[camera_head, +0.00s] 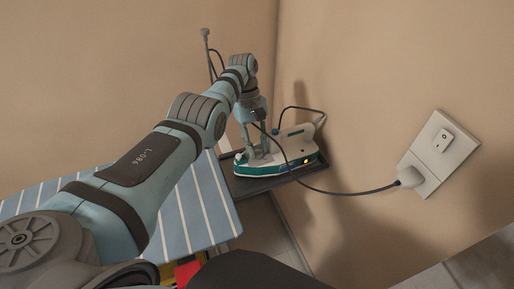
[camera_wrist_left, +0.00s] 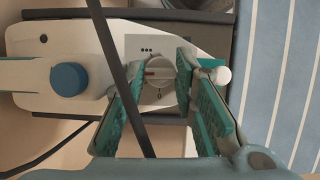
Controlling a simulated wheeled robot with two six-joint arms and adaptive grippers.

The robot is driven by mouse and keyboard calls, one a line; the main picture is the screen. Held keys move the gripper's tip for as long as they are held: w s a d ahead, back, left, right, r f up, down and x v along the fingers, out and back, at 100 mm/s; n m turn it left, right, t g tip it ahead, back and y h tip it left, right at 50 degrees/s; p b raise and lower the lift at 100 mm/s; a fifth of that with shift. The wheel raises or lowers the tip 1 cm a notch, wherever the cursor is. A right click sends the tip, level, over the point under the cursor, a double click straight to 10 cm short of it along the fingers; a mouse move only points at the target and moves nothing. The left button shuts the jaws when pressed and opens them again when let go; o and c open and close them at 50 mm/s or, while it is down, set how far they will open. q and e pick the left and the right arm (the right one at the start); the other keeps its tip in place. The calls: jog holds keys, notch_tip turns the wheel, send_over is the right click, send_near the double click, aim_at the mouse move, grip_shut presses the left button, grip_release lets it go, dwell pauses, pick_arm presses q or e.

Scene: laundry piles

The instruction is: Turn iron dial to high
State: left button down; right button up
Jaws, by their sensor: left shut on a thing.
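The white and teal iron (camera_head: 296,142) sits on a dark tray (camera_head: 262,186) at the end of the ironing board, against the wall. An orange light glows on its side. My left gripper (camera_head: 257,153) reaches down onto the iron. A red mark on the dial points left. Three dots are printed above the dial and a 0 below it. A blue knob (camera_wrist_left: 69,79) is on the iron to the left. My right gripper is out of view.
The blue-striped ironing board (camera_head: 190,212) lies to the left of the iron. A dark cord (camera_head: 345,192) runs to a plug in the wall socket (camera_head: 437,150); a cord also crosses the left wrist view in front of the iron.

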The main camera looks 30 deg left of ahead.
pick_arm(q)
jog(key=shift+s+f, duration=0.1)
jog(key=c, duration=1.3)
grip_release()
